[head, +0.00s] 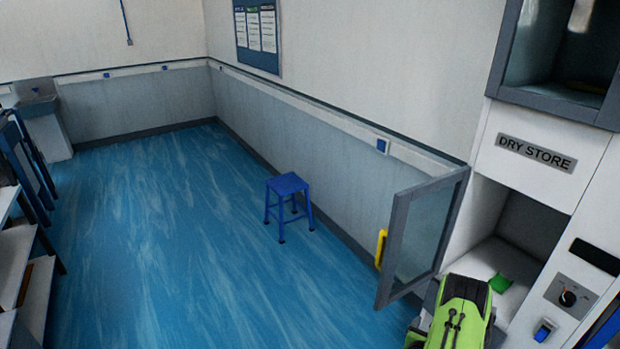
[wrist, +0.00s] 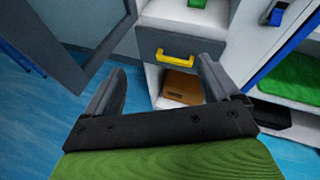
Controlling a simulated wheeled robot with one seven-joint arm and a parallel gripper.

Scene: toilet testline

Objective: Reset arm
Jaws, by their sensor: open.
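My gripper (wrist: 160,90) shows in the wrist view with its two dark fingers spread wide apart and nothing between them. Beyond the fingers are a grey drawer with a yellow handle (wrist: 175,58) and a brown box (wrist: 182,86) on a low shelf. My green arm shows at the bottom right of the head view, in front of the dry store cabinet; the gripper itself is hidden there. The dry store compartment (head: 522,225) stands open, with a small green item (head: 501,283) on its floor.
The compartment's glass door (head: 424,235) with a yellow handle (head: 381,248) swings out left of my arm. A blue stool (head: 288,191) stands on the blue floor by the wall. Shelving (head: 14,262) lines the left edge. The middle floor is clear.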

